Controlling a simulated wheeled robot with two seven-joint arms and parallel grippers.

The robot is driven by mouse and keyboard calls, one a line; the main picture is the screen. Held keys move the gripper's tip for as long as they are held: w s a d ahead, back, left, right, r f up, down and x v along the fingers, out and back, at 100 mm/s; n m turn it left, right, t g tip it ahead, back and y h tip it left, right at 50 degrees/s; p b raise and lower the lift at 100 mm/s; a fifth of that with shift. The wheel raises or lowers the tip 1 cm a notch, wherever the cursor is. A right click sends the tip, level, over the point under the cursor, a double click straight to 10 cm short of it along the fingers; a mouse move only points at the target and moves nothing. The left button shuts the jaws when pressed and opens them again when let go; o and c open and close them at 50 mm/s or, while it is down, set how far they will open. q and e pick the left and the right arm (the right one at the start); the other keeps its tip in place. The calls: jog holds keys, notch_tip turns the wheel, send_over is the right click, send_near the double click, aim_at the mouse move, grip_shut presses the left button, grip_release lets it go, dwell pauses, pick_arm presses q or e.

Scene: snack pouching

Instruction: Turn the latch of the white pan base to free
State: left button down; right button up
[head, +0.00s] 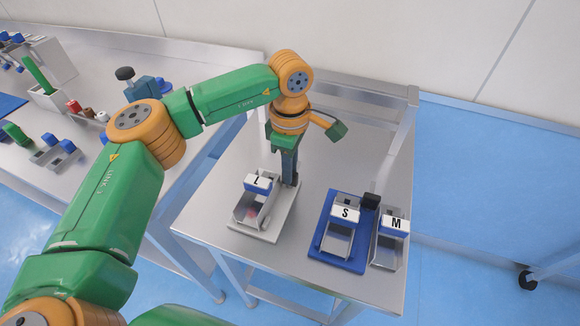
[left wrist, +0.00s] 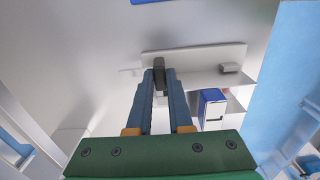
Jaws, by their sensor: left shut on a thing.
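The white pan base (head: 281,226) lies on the metal table in the head view. A metal pan with a white label "L" (head: 257,181) sits on it. My left gripper (head: 289,180) reaches down at the base's far right corner. In the left wrist view, its two blue-grey fingers (left wrist: 160,80) are closed around the dark latch (left wrist: 159,66) at the edge of the white base (left wrist: 205,56). The latch is mostly hidden by the fingers in the head view, so its exact angle is hard to tell. My right gripper is not in view.
A blue pan base (head: 325,256) with a pan labelled "S" (head: 345,213) and a black latch (head: 371,202) stands to the right. A pan labelled "M" (head: 396,224) is beside it. A second table (head: 150,75) at left holds several small items.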

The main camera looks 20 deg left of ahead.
pick_arm(q)
jog(key=c, duration=0.8)
grip_release()
jog(key=shift+r, duration=0.1)
jog(key=shift+c, duration=0.2)
notch_tip(320, 180, up, 7)
jog(key=shift+r+b, duration=0.1)
jog(key=shift+b, duration=0.35)
